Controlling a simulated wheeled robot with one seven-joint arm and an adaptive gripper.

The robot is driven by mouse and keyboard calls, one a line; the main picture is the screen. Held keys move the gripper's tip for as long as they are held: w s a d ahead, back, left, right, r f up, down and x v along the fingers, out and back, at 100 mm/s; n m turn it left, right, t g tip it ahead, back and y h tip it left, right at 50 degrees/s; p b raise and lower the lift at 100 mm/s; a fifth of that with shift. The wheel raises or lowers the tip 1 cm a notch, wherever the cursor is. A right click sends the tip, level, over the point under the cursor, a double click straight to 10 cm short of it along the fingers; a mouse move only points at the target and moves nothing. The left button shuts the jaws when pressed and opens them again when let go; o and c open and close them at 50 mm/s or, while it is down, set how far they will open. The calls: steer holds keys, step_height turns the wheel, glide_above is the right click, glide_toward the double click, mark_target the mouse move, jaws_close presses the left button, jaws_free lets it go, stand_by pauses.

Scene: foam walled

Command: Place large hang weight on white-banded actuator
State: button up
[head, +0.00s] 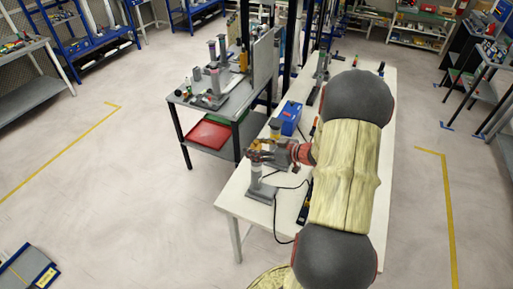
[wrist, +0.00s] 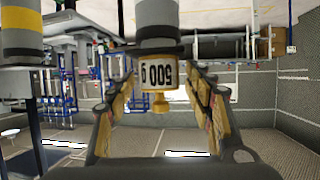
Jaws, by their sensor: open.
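No white band can be made out on that cylinder. My gripper (wrist: 159,88) is open, with one finger on each side of the weight and gaps to both. In the head view my gripper (head: 262,152) is over the top of a grey actuator (head: 255,175) at the table's near left corner; the weight is hard to make out there.
A yellow-banded cylinder (wrist: 22,30) stands close by at the left in the wrist view. On the white table (head: 236,203) are a blue box (head: 291,117), black cables and a dark tool (head: 305,203). A grey cart (head: 183,97) with a red tray (head: 208,135) stands left of it.

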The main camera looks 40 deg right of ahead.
steer(key=shift+s+d+r, duration=0.1)
steer(key=shift+s+r, duration=0.15)
steer(key=shift+r, duration=0.05)
steer(key=p+v, duration=0.2)
steer(key=v, duration=0.9)
steer(key=w+r+g+h, duration=0.1)
steer(key=w+r+h, duration=0.5)
steer(key=w+r, duration=0.35)
steer(key=a+r+m+g+h, duration=0.1)
steer(key=a+r+m+h, duration=0.15)
steer(key=a+r, duration=0.4)
steer(key=s+a+g+y, duration=0.2)
steer(key=s+a, duration=0.8)
steer(key=a, duration=0.3)
steer(key=s+a+g+y, duration=0.3)
steer(key=s+a, duration=0.7)
steer(key=a, duration=0.4)
steer(key=shift+s+a+r, duration=0.2)
steer(key=shift+s, duration=0.1)
